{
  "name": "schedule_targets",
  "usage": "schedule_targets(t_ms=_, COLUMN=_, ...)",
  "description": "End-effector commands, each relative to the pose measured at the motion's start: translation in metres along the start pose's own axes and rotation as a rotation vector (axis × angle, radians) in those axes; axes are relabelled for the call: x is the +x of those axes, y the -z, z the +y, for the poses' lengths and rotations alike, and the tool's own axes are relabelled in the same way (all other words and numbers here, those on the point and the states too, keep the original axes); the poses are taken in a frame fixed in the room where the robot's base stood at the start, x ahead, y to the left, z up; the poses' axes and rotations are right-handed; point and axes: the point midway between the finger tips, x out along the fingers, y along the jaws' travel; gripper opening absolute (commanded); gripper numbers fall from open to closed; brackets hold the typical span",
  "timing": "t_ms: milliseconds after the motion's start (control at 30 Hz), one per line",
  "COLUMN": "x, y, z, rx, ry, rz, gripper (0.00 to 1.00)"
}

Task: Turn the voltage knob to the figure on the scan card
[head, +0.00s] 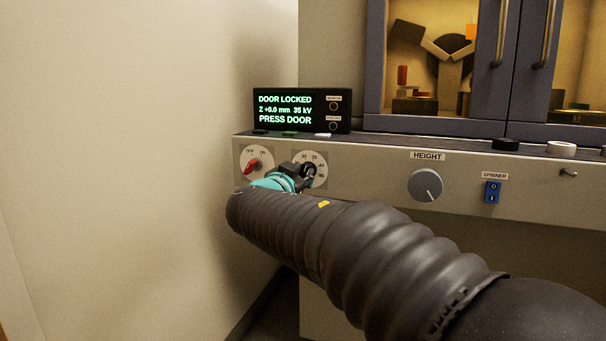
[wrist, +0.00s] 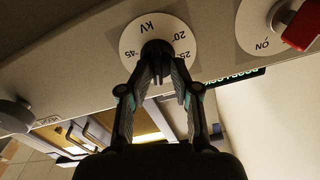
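The voltage knob (wrist: 157,47) is a small black knob on a white dial (wrist: 184,25) marked kV, with 20, 25 and 45 readable in the upside-down wrist view. In the head view the dial (head: 321,170) is partly hidden by my gripper (head: 306,176). In the wrist view the fingertips of my gripper (wrist: 158,68) come together at the knob and look closed on its sides. The knob's pointer is hidden. The display (head: 301,110) reads "DOOR LOCKED", "Z +0.0 mm 35 kV", "PRESS DOOR". I cannot make out a scan card in either view.
A red ON/OFF switch (head: 252,166) is close left of the dial. The HEIGHT knob (head: 425,185) and blue SPINNER switch (head: 492,192) are to the right. A cabinet with glass doors (head: 508,62) stands above the ledge. A bare wall (head: 130,150) bounds the left.

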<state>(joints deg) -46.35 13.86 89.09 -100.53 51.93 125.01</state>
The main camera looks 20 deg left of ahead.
Motion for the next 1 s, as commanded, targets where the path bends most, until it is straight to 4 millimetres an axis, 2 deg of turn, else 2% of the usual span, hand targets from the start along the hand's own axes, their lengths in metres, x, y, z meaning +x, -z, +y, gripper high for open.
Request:
schedule_targets(t_ms=267, x=0.0018, y=-0.0001, z=0.0034, rx=-0.038, ry=-0.008, rz=0.001, gripper=0.25)
schedule_targets(t_ms=700, x=0.0014, y=-0.0018, z=0.0021, rx=-0.514, ry=-0.008, rz=-0.002, gripper=0.25)
schedule_targets(t_ms=1000, x=0.0013, y=-0.0031, z=0.0021, rx=-0.584, ry=-0.008, rz=-0.003, gripper=0.25)
